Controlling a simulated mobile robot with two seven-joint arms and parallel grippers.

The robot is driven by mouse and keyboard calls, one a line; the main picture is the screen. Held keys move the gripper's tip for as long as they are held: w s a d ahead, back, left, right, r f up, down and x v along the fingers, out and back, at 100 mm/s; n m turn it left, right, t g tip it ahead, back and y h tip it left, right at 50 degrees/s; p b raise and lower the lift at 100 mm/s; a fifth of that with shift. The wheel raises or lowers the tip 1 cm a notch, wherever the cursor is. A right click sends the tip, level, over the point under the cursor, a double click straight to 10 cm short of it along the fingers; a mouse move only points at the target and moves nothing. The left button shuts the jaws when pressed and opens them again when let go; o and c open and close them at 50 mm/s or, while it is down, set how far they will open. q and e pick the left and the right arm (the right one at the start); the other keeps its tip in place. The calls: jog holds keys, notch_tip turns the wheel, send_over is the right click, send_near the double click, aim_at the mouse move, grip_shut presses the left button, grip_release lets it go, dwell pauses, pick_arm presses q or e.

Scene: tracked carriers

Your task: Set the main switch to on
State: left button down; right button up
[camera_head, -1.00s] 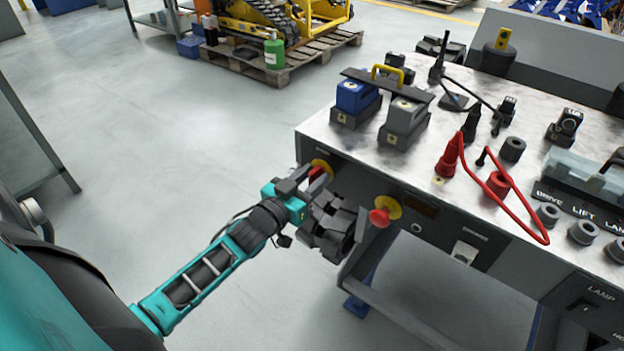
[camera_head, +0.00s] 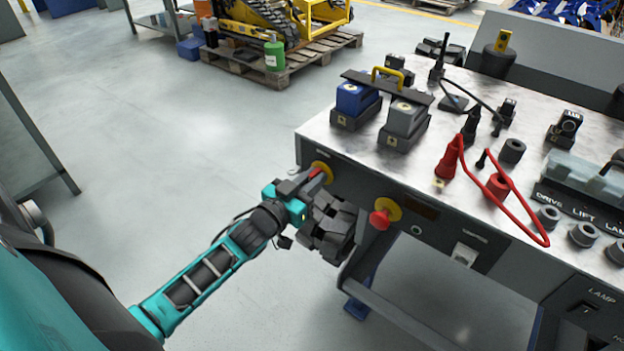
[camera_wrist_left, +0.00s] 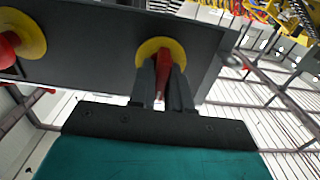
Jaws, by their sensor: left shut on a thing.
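The main switch (camera_head: 322,168) is a red handle on a round yellow plate, on the front panel near the bench's left corner. In the left wrist view the red handle (camera_wrist_left: 164,72) sits between the two dark fingers, in front of its yellow plate. My left gripper (camera_head: 316,176) is shut on this handle; in the left wrist view its fingers (camera_wrist_left: 162,88) press on it from both sides. The fingers partly hide the handle in the head view. My right gripper is not in view.
A red mushroom button (camera_head: 381,219) on a yellow plate sits to the right on the same panel. The bench top (camera_head: 330,131) carries blue and grey blocks (camera_head: 405,118), a red cable (camera_head: 520,215) and sockets. The floor left of the bench is clear.

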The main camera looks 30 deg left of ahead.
pick_arm(q)
jog(key=m+p, duration=0.1)
jog(key=m, duration=0.3)
jog(key=shift+d+p, duration=0.1)
jog(key=shift+p, duration=0.25)
jog(key=m, duration=0.2)
jog(key=shift+m, duration=0.4)
jog(key=m, duration=0.2)
jog(key=shift+d+f+m+p, duration=0.1)
jog(key=shift+m+p, duration=0.2)
jog(key=shift+p, duration=0.05)
jog(key=m, duration=0.3)
jog(key=shift+f+m, duration=0.1)
jog(key=shift+m, duration=0.2)
jog(key=shift+f+m+b, duration=0.1)
jog(key=shift+m+b, duration=0.5)
jog(key=shift+m, duration=1.7)
jog(key=c, duration=1.2)
grip_release()
